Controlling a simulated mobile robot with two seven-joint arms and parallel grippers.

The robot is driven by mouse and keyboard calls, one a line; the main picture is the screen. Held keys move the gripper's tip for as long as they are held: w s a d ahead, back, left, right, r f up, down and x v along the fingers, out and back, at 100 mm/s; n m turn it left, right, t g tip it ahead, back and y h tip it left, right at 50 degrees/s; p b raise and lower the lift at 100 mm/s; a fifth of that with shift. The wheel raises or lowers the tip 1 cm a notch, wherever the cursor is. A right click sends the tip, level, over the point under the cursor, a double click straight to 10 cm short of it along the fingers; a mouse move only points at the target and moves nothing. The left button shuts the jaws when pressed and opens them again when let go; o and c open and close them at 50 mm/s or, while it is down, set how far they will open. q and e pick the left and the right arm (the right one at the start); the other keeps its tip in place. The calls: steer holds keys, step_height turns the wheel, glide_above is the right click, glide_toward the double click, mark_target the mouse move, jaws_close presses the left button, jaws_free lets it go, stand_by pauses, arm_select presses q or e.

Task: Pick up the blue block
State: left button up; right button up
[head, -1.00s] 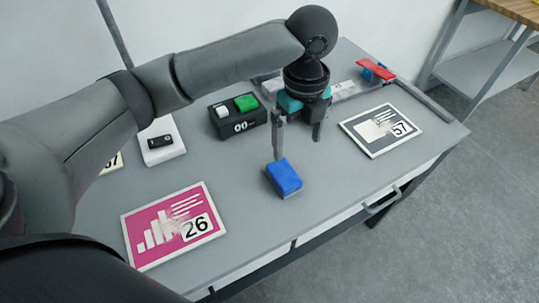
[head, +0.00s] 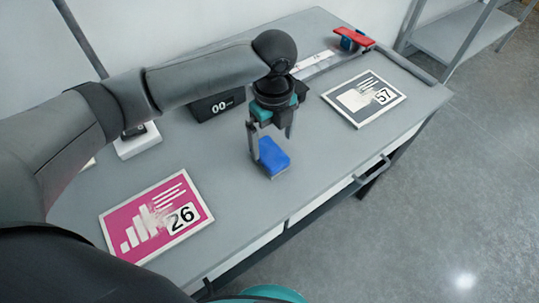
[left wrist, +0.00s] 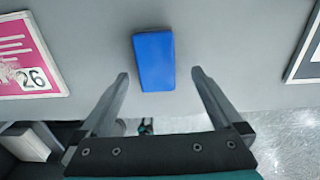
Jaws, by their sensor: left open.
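The blue block (head: 273,157) lies on the grey table near its front edge. It also shows in the left wrist view (left wrist: 154,61), between and just beyond the two fingertips. My left gripper (head: 271,146) is open above the block, with its fingers pointing down. In the head view one finger overlaps the block's left side; I cannot tell if they touch. In the left wrist view the fingers (left wrist: 160,74) stand apart with nothing between them but the block ahead. My right gripper does not show.
A pink card marked 26 (head: 140,228) lies to the left and a dark card marked 57 (head: 354,100) to the right. A black box reading 00 (head: 208,108), a white box (head: 136,146) and a red-handled trimmer (head: 354,38) stand further back. Table between cards is mostly clear.

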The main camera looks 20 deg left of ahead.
mark_target(271, 153)
arm_select(q)
steer(key=f, duration=0.2)
steer(key=f+b, duration=0.1)
steer(key=f, duration=0.1)
steer(key=shift+s, duration=0.4)
steer(key=shift+a+f+b, duration=0.1)
steer(key=shift+f+b, duration=0.2)
steer(key=shift+f, duration=0.05)
steer(key=shift+c, duration=0.4)
steer(key=c, duration=1.3)
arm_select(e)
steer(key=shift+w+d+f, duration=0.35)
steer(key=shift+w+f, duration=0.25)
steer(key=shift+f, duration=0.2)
